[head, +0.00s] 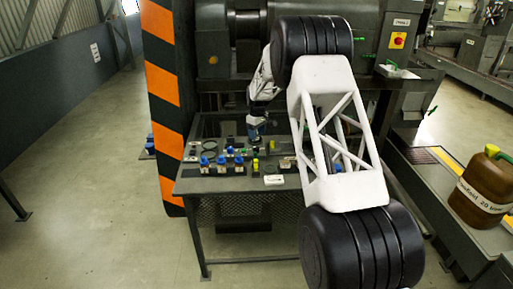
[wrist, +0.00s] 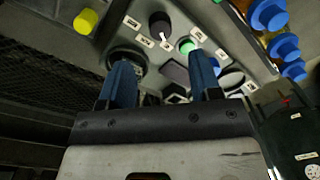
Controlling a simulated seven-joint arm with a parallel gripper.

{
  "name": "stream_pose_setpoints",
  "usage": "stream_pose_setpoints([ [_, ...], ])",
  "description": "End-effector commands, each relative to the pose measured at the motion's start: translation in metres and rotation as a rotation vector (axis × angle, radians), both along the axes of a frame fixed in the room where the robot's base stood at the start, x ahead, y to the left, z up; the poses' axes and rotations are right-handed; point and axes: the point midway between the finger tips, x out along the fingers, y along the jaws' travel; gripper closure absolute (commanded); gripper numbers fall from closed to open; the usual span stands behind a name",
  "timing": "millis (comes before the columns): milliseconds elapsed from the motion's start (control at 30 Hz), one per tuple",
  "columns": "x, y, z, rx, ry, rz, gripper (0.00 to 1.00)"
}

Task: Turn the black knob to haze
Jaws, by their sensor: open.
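In the wrist view a black knob (wrist: 160,22) with a pale pointer mark stands on the grey panel (wrist: 108,32), among small white labels too small to read. A dark round part (wrist: 127,58) sits by my left finger, partly hidden by it, and another dark round part (wrist: 231,79) is right of my right finger. I cannot tell which label reads haze. My gripper (wrist: 160,60) is open, its two blue fingers apart with nothing held between them. The black knob lies beyond the fingertips. In the head view my gripper (head: 256,130) is over the table's back part.
A green button (wrist: 185,45) is beyond my right finger, and a yellow knob (wrist: 86,21) is at upper left. Several blue knobs (wrist: 284,46) stand at the right. The table (head: 225,186) stands beside an orange-striped post (head: 163,85). A brown jug (head: 480,190) is far right.

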Motion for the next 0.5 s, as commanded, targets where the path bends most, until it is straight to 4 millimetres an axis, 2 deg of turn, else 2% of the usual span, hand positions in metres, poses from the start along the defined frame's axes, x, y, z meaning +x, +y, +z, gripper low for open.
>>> stream_pose_setpoints([
  [267, -0.001, 0.000, -0.015, 0.000, 0.001, 0.000, 0.42],
  [500, -0.002, 0.001, -0.043, 0.000, 0.003, 0.000, 0.42],
])
